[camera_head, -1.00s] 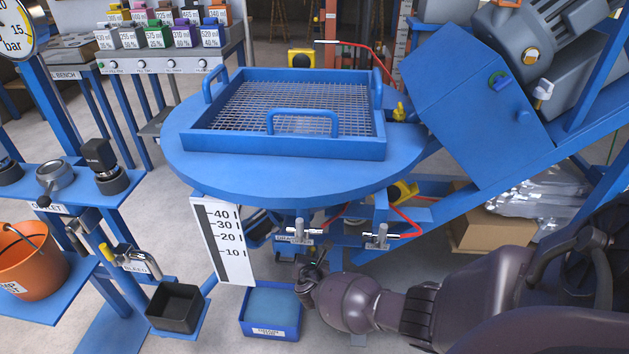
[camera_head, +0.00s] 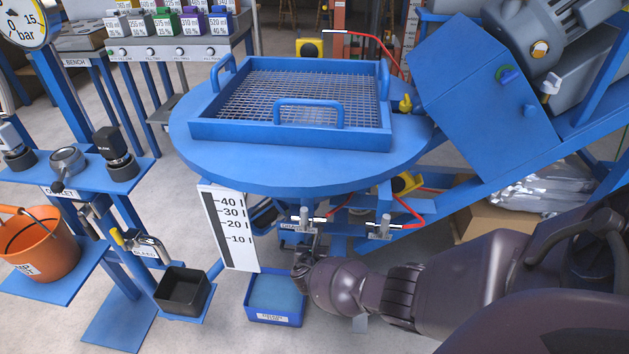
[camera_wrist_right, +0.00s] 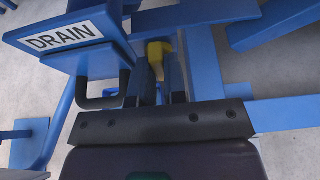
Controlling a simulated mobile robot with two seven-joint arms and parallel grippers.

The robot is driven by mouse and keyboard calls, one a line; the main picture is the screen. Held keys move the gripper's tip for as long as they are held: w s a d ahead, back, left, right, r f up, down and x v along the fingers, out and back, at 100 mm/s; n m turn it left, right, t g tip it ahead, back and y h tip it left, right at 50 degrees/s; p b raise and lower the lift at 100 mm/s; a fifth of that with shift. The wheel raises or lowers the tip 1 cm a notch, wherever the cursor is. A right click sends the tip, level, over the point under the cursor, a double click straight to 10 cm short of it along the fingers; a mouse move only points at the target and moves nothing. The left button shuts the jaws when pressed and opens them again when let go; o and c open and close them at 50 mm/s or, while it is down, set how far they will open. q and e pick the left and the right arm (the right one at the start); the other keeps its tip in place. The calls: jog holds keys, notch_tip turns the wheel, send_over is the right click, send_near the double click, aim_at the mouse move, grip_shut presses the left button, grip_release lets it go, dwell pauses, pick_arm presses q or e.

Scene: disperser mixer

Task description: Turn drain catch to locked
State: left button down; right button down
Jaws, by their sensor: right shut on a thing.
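The white DRAIN label (camera_wrist_right: 62,38) is on a blue plate at the upper left of the right wrist view. A yellow piece (camera_wrist_right: 156,52), which looks like part of the drain catch, shows between the fingers of my right gripper (camera_wrist_right: 157,86). The gripper is shut on it, and the contact is mostly hidden. In the head view my right gripper (camera_head: 311,240) points up below the round blue table, at a metal fitting (camera_head: 305,219) beside the partly covered drain label. Whether the catch is locked cannot be told. My left gripper is not in view.
A second metal fitting (camera_head: 380,228) with a red cable is close to the right. A level scale (camera_head: 229,228) hangs to the left. A blue tray (camera_head: 274,317) stands below on the floor. A black bent handle (camera_wrist_right: 103,101) is near the left finger.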

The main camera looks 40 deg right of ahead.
jog(key=c, duration=1.2)
grip_release()
jog(key=shift+w+d+r, duration=0.2)
jog(key=shift+d+r, duration=0.05)
jog(key=shift+r, duration=0.05)
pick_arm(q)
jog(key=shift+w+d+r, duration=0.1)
pick_arm(e)
jog(key=shift+o, duration=0.2)
jog(key=shift+f, duration=0.15)
jog(key=shift+s+a+f, duration=0.1)
